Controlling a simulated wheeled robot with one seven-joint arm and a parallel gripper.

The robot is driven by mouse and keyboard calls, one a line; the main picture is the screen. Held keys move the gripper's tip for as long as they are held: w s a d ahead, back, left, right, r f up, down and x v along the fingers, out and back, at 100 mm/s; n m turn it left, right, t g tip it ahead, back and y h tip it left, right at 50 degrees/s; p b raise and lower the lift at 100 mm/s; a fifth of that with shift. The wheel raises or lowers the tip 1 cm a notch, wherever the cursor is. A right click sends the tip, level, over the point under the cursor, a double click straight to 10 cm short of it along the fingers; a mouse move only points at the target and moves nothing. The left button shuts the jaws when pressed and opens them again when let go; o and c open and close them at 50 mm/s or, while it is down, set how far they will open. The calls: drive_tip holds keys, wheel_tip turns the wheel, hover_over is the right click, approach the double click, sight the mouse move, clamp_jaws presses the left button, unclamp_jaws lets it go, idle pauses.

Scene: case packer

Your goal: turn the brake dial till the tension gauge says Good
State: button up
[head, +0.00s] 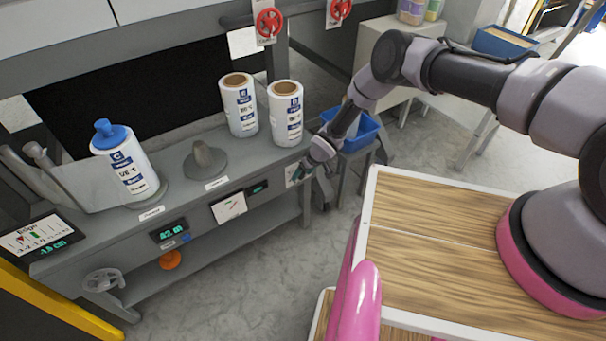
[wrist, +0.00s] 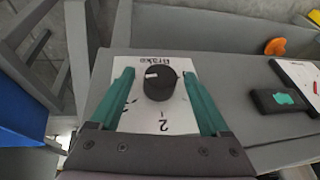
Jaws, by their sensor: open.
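The brake dial is a black round knob (wrist: 160,83) with a white mark on top. It sits on a white plate (wrist: 150,118) lettered "Brake" with numerals, upside down in the wrist view. My gripper (wrist: 157,73) is open, with one teal finger on each side of the knob and small gaps showing. In the head view my gripper (head: 308,170) is at the right end of the bench front and hides most of the dial. A white gauge panel (head: 229,207) with a red needle is left of it, probably the tension gauge. Its wording is too small to read.
A small green display (head: 257,188) is between gauge and dial. White rolls (head: 286,115) stand on the bench (head: 215,180) above. A blue bin (head: 358,133) is close behind my gripper. An orange knob (head: 170,260) and a grey handwheel (head: 103,281) are further left.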

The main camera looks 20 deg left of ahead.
drive_tip(key=shift+c, duration=0.3)
clamp_jaws()
drive_tip(key=shift+s+f+t+h, duration=0.1)
drive_tip(key=shift+s+t+h, duration=0.2)
drive_tip(key=shift+s+h, duration=0.1)
drive_tip(key=shift+f+n+t+h, duration=0.1)
drive_tip(key=shift+n+t+h, duration=0.3)
drive_tip(key=shift+t+h, duration=0.7)
drive_tip(key=shift+w+t, duration=0.1)
drive_tip(key=shift+t, duration=0.3)
drive_tip(key=shift+o, duration=0.3)
unclamp_jaws()
drive_tip(key=shift+a, duration=0.15)
